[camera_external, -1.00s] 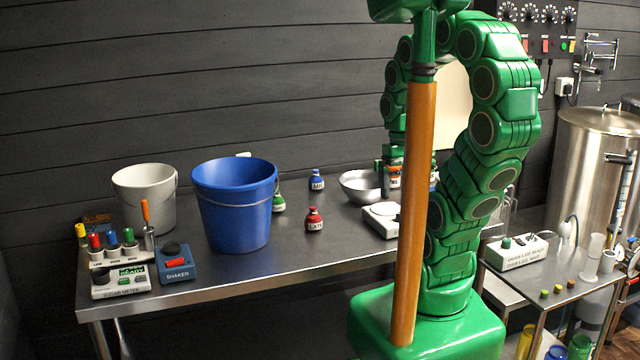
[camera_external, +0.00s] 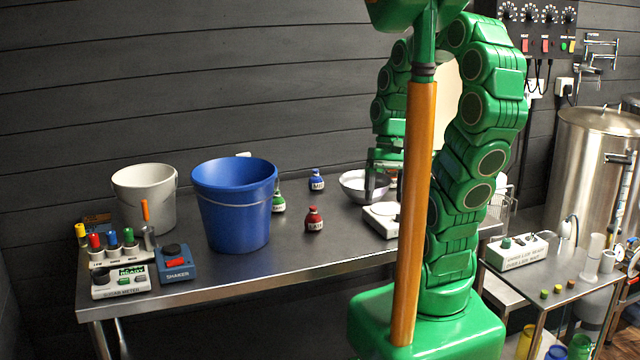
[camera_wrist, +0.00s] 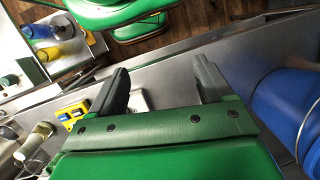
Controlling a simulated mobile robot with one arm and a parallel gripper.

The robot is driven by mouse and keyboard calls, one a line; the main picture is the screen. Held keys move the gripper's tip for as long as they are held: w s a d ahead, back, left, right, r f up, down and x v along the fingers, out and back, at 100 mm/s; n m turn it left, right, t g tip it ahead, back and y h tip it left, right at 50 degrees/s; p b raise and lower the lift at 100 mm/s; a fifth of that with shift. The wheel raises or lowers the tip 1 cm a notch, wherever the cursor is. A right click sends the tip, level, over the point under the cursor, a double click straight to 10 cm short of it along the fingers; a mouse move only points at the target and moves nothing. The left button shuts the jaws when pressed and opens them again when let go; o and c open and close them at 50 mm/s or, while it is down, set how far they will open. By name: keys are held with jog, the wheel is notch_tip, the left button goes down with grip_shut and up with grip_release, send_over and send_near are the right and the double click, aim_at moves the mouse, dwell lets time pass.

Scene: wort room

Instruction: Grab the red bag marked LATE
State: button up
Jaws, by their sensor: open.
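The red bag (camera_external: 314,220) stands upright on the steel table, right of the blue bucket; its white label is too small to read surely. My gripper (camera_external: 378,184) is over the right part of the table by the metal bowl, well to the right of the red bag and apart from it. In the wrist view my gripper (camera_wrist: 160,84) has its two dark fingers spread, with nothing held between them. The red bag does not show in the wrist view.
A blue bucket (camera_external: 234,210) stands left of the red bag. A green bag (camera_external: 279,202) and a blue bag (camera_external: 317,180) stand behind it. A metal bowl (camera_external: 352,187) and a white scale (camera_external: 382,222) are to the right. Bare table lies in front of the red bag.

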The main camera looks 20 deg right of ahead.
jog(key=w+a+f+m+g+y, duration=0.1)
jog(key=w+a+f+m+y, duration=0.2)
jog(key=w, duration=0.3)
jog(key=w+a+f+m+y, duration=0.3)
jog(key=w, duration=0.2)
jog(key=m+t+y, duration=0.3)
jog(key=m+y, duration=0.2)
jog(key=m, duration=0.5)
send_near(313, 219)
jog(key=shift+w+a+f, duration=0.3)
jog(key=shift+f, duration=0.25)
jog(key=shift+w+a+f, duration=0.3)
jog(key=shift+a+f, duration=0.05)
jog(key=shift+f, duration=0.2)
jog(key=shift+w+d+f+y, duration=0.25)
jog(key=shift+w+f+y, duration=0.05)
jog(key=shift+w+f, duration=0.05)
jog(key=shift+a+f, duration=0.1)
jog(key=shift+r+x, duration=0.15)
jog(key=shift+x, duration=1.75)
jog(key=shift+r+x, duration=0.15)
jog(key=shift+x, duration=1.7)
jog(key=shift+a, duration=0.1)
jog(key=c, duration=1)
jog(key=shift+c, duration=0.2)
